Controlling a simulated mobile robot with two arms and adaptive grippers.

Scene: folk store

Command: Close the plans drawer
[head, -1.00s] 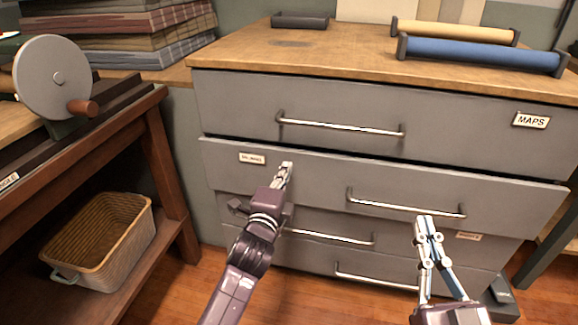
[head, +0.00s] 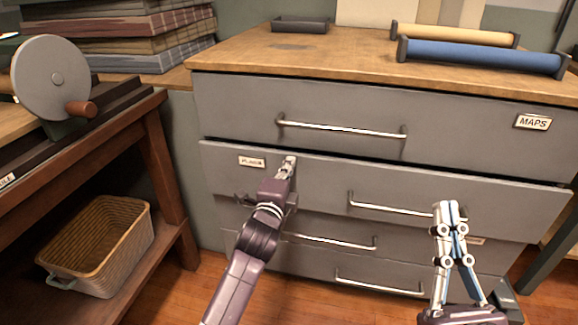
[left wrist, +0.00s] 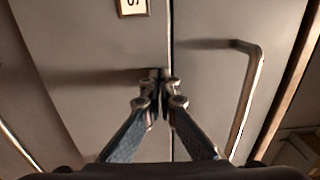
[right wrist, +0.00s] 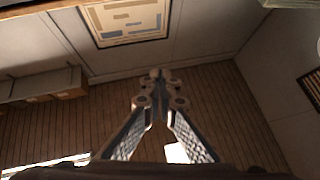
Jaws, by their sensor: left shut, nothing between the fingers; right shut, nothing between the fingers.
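The plans drawer (head: 320,180) is the second one down in the grey cabinet, with a "PLANS" label (head: 252,162) at its left and a metal bar handle (head: 390,209). Its front juts out a little past the drawers below, with a dark gap above it. My left gripper (head: 290,160) is shut and empty at the upper left of this front, beside the label. In the left wrist view its fingertips (left wrist: 160,78) are at the gap by the drawer's edge; contact is unclear. My right gripper (head: 447,205) is shut and empty, in front of the handle's right end.
The maps drawer (head: 340,100) above looks shut. Two lower drawers sit beneath, partly hidden by my arms. Blue and yellow rolls (head: 480,55) lie on the wooden top. A workbench with a wicker basket (head: 100,240) stands at the left.

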